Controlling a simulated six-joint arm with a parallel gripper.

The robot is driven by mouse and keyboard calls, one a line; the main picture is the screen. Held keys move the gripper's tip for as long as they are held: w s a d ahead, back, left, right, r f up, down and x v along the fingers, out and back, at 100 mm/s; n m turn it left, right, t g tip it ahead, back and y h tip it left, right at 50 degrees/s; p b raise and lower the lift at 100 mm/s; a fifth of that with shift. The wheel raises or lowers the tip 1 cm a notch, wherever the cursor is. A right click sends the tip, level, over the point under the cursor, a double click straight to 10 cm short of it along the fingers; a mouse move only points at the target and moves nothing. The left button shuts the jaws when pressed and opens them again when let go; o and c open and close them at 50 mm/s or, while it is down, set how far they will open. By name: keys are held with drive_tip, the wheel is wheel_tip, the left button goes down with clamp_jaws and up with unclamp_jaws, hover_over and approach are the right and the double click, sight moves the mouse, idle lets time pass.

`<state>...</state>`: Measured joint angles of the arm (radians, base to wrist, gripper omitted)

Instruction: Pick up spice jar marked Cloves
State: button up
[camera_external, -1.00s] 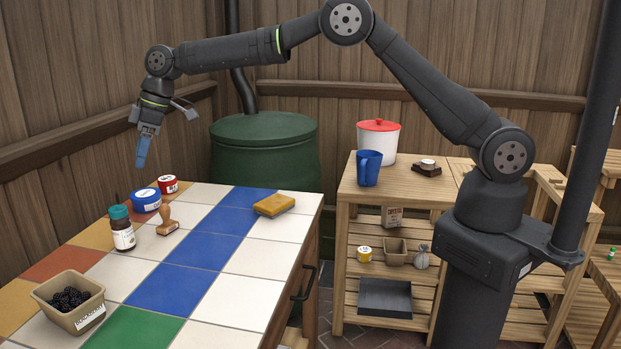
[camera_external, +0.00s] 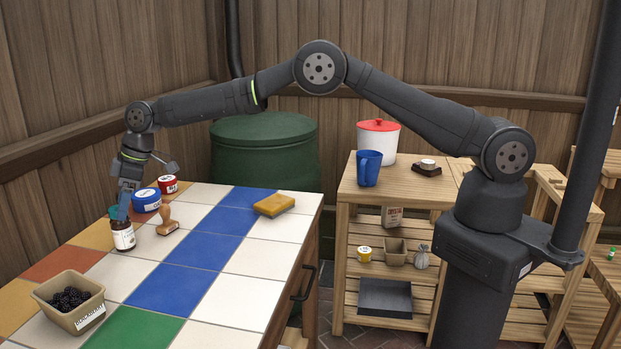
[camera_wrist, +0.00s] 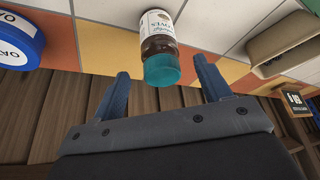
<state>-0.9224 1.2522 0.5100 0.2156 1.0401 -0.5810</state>
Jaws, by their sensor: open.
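The spice jar (camera_external: 123,236) is brown with a white label and a teal lid, and stands upright on the tiled table. In the wrist view the jar (camera_wrist: 158,45) shows part of its label, which seems to read "Cloves", and its teal lid points toward my gripper. My gripper (camera_external: 123,215) is at the jar's top in the external view and covers most of the lid. In the wrist view my gripper (camera_wrist: 164,80) is open, with one blue finger to either side of the lid and gaps between. Nothing is held.
A blue-lidded tub (camera_external: 146,200), a red tin (camera_external: 168,184) and a wooden stamp (camera_external: 167,222) stand close behind and right of the jar. A punnet of dark berries (camera_external: 88,318) is at the front left, and a yellow sponge (camera_external: 274,205) lies farther right. The tiles between are clear.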

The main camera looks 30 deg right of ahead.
sight(122, 229)
drive_tip(key=shift+x, duration=2.35)
drive_tip(key=shift+a, duration=0.1)
drive_tip(key=c, duration=1.1)
drive_tip(key=shift+r, duration=0.15)
